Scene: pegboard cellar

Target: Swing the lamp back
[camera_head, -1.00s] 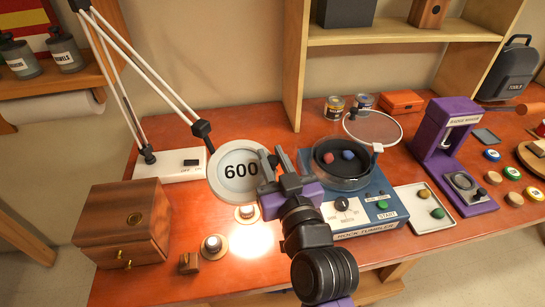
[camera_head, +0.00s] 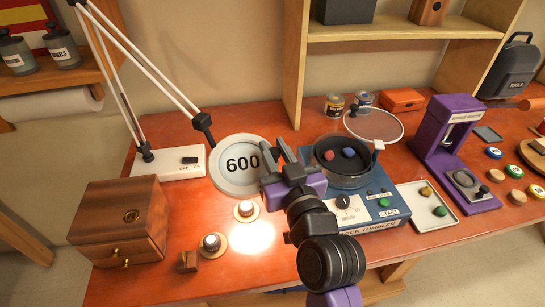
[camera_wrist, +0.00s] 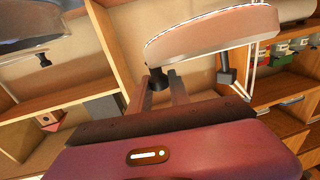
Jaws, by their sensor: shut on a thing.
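The magnifier lamp stands at the back left on a white base (camera_head: 170,164), with a long white two-rod arm. Its round head (camera_head: 226,183) has a pale rim and shows an enlarged "600" through its lens. My gripper (camera_head: 278,155) is at the right edge of the head. In the wrist view, my gripper's fingers (camera_wrist: 160,92) are shut on a small black knob (camera_wrist: 158,78) under the lamp head (camera_wrist: 215,38). The exact contact is partly hidden in the head view. Light falls on the bench just in front of the lamp head.
The rock tumbler (camera_head: 370,213) stands close to the right of my gripper. Two round pieces (camera_head: 245,211) (camera_head: 213,244) lie under the lamp. A wooden drawer box (camera_head: 120,225) is at the left. A purple press (camera_head: 445,150) and a white tray (camera_head: 427,206) are farther right.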

